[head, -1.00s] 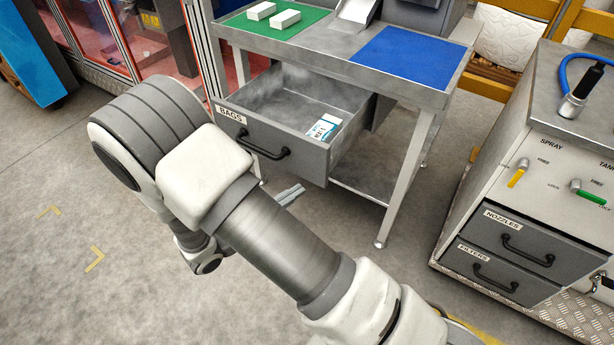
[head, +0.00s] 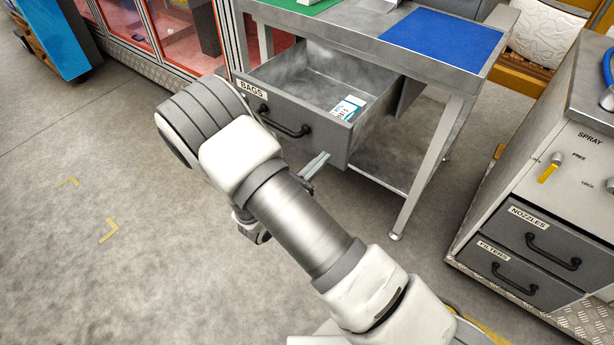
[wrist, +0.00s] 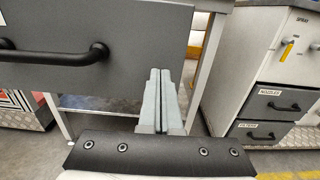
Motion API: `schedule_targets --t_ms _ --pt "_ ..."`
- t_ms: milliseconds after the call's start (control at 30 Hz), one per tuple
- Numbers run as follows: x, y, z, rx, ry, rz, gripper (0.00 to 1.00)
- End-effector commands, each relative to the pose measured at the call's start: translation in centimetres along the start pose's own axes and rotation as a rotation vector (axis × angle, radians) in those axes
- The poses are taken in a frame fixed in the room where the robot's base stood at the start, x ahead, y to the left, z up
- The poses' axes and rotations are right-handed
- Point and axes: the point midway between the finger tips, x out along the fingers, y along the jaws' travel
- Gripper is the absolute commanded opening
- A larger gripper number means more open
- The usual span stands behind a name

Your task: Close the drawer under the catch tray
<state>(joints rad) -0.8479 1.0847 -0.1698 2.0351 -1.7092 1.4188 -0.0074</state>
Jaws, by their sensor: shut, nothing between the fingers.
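The grey drawer (head: 335,143) labelled BAGS hangs open under the steel table (head: 437,68). It sticks out toward me, with a white and blue packet (head: 346,108) inside. Its black bar handle (head: 285,123) is on the front panel. My gripper (head: 322,158) is shut and empty, just in front of and below the right end of the drawer front. In the wrist view, my gripper (wrist: 162,75) points up at the lower right part of the drawer front (wrist: 130,35), right of the handle (wrist: 55,56). I cannot tell whether the fingertips touch the panel.
A cabinet with NOZZLES (head: 543,240) and FILTERS (head: 515,272) drawers stands at the right, both shut. A blue mat (head: 440,40) lies on the table. A table leg (head: 425,170) stands right of the drawer.

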Motion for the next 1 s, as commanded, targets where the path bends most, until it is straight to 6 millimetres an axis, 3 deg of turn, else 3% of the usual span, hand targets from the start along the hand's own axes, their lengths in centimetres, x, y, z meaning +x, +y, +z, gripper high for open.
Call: schedule_targets --t_ms 200,767,1000 --pt "2.5 0.0 -0.1 0.001 0.0 -0.001 0.0" --pt "3.1 0.0 0.0 0.001 0.0 -0.001 0.0" --pt "5.0 -0.1 0.1 0.001 -0.001 -0.003 0.0"
